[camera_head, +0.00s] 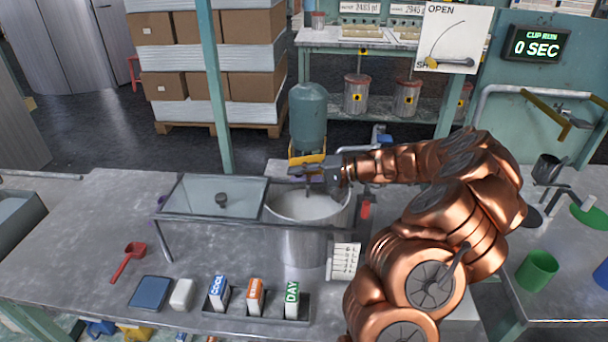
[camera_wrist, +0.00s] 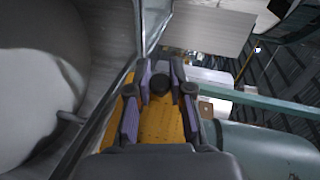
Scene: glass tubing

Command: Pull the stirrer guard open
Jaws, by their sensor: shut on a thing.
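The yellow stirrer guard (camera_head: 307,159) shows at the back rim of the mixing pot, under the teal stirrer motor (camera_head: 308,115). In the wrist view it is a yellow perforated plate (camera_wrist: 160,122), with the teal motor (camera_wrist: 265,148) at right. My gripper (camera_head: 312,171) reaches in from the right above the pot. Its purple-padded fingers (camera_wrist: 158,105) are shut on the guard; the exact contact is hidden. The steel pot (camera_head: 300,245) stands open below, with pale contents. It fills the left of the wrist view (camera_wrist: 35,80).
A rack (camera_head: 255,307) of labelled blocks and a red scoop (camera_head: 129,260) are in front. A sign reading OPEN (camera_head: 455,35) hangs behind.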

